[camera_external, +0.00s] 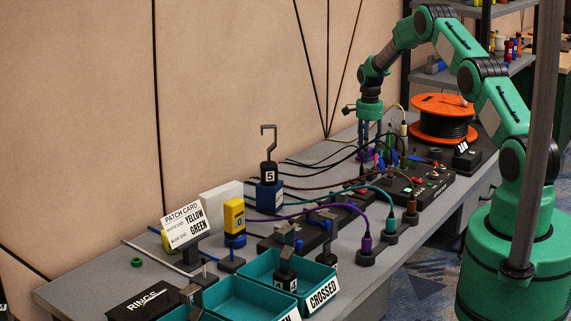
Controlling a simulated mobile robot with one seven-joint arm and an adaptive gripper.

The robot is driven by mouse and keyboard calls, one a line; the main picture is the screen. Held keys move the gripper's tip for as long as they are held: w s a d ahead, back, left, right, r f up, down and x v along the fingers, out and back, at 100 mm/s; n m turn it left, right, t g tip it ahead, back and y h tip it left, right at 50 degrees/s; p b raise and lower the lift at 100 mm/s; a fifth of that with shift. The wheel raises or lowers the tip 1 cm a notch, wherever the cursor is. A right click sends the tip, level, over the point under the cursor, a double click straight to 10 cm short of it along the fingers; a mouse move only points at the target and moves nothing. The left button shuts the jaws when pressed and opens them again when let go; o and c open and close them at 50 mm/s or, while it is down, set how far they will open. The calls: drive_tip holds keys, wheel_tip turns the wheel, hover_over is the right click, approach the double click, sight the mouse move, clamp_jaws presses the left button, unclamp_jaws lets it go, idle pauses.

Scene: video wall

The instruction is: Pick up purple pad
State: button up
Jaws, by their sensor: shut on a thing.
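My gripper (368,153) points straight down over the back part of the bench, left of the orange cable reel. Its fingers are shut on a small purple thing, which I take as the purple pad (366,156); it shows only in part between and behind the fingers. Black cables and other parts cross in front of it. I cannot tell whether the pad touches the surface below or is lifted.
An orange reel of black cable (441,119) stands right of my gripper. Black panels with cables and a purple plug (366,238) fill the bench middle. Teal trays (238,302), a patch card (186,224) and a hook weight (268,170) stand toward the front left. The wall is close behind.

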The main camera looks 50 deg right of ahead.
wheel_tip(320, 180, up, 10)
drive_tip(key=p, duration=0.2)
idle(0.3)
drive_tip(key=shift+f, duration=0.1)
idle(0.3)
